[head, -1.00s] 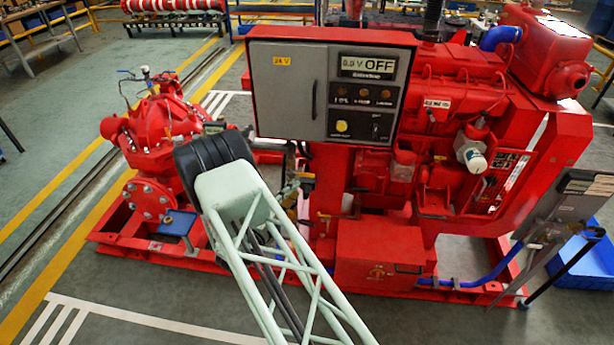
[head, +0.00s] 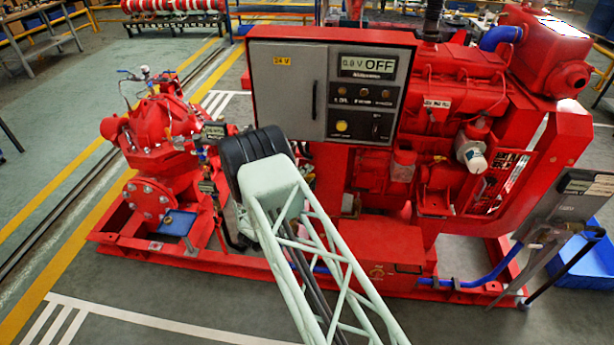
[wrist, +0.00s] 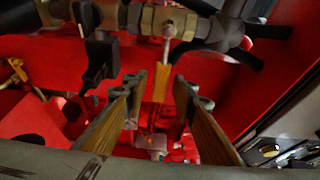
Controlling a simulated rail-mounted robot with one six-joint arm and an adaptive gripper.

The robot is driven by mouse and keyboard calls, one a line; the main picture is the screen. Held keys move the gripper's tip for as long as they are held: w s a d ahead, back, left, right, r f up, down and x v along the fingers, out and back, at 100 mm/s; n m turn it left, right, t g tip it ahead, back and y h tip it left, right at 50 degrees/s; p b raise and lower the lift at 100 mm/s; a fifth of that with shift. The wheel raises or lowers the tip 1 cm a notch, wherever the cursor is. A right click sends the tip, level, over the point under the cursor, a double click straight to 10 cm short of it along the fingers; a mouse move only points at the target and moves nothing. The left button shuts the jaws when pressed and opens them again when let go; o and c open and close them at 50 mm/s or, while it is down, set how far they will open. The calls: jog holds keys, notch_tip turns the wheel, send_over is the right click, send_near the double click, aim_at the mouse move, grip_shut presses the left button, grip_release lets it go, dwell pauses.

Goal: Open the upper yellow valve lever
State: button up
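In the wrist view a yellow lever (wrist: 163,82) hangs below a brass valve fitting (wrist: 168,22), between and just beyond the tips of my gripper (wrist: 160,92). The two fingers stand apart on either side of it, with a visible gap and no clear contact. A second yellow lever (wrist: 17,72) shows at the left edge. I cannot tell from this view alone which lever is the upper one. In the head view my arm hides the gripper and the levers.
The red pumpset has a grey control panel (head: 330,92) beside my arm and a red pump (head: 155,130) to the left. In the wrist view dark pipework (wrist: 225,28) crosses close above the fingers, and a black bracket (wrist: 100,58) stands left of the lever.

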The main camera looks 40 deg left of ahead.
jog(key=shift+c, duration=0.7)
grip_shut()
